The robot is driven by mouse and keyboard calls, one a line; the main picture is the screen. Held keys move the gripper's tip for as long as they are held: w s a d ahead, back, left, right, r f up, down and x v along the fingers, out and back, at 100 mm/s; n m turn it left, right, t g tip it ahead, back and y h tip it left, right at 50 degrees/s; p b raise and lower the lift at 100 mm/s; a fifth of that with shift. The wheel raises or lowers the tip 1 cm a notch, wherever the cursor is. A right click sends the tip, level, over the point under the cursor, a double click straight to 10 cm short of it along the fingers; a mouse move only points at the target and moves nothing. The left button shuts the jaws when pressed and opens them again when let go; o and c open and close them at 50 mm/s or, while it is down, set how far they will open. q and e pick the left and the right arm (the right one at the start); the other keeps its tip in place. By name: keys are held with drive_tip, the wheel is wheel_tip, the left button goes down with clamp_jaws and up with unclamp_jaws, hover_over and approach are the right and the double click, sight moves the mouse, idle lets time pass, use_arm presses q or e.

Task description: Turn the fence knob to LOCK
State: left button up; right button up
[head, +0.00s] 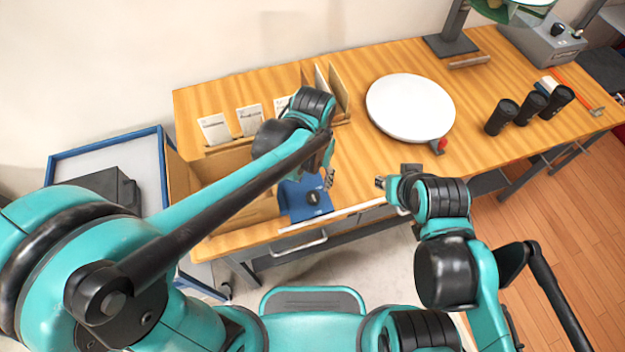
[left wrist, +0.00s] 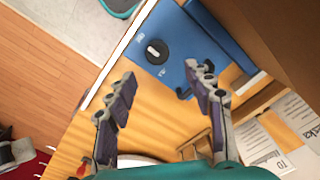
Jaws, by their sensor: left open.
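The fence knob (head: 313,197) is a round black knob on a blue plate (head: 292,205) at the workbench's front edge. In the left wrist view the knob (left wrist: 157,50) shows clearly, with a pale mark on it. Small white lettering stands on the blue plate (left wrist: 178,40) on two sides of the knob, too small to read surely. My left gripper (head: 328,174) is above and just behind the knob.
A white round turntable (head: 410,107) with a red-tipped knob lies behind my right gripper. Labelled cards (head: 250,119) stand in a wooden rack at the back left. Black cylinders (head: 502,117) stand at the right. An open cardboard box (head: 182,180) is left of the blue plate.

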sight(313, 195)
use_arm(q)
drive_tip(key=f, duration=0.2)
drive_tip(key=s+f+b, duration=0.1)
drive_tip(key=f, duration=0.1)
drive_tip(key=shift+s+b, duration=0.1)
drive_tip(key=shift+b, duration=0.2)
drive_tip(key=shift+w+f+b, duration=0.15)
drive_tip(key=shift+f+b, duration=0.1)
drive_tip(key=shift+f, duration=0.35)
drive_tip(key=shift+w+f+b, duration=0.15)
drive_tip(key=shift+f+b, duration=0.05)
drive_tip(key=shift+f, duration=0.75)
drive_tip(key=shift+s+f, duration=0.1)
drive_tip(key=shift+s, duration=0.05)
use_arm(e)
drive_tip(key=f, duration=0.2)
drive_tip(key=shift+s+f, duration=0.35)
drive_tip(key=shift+s, duration=0.05)
use_arm(q)
drive_tip(key=c, duration=1.2)
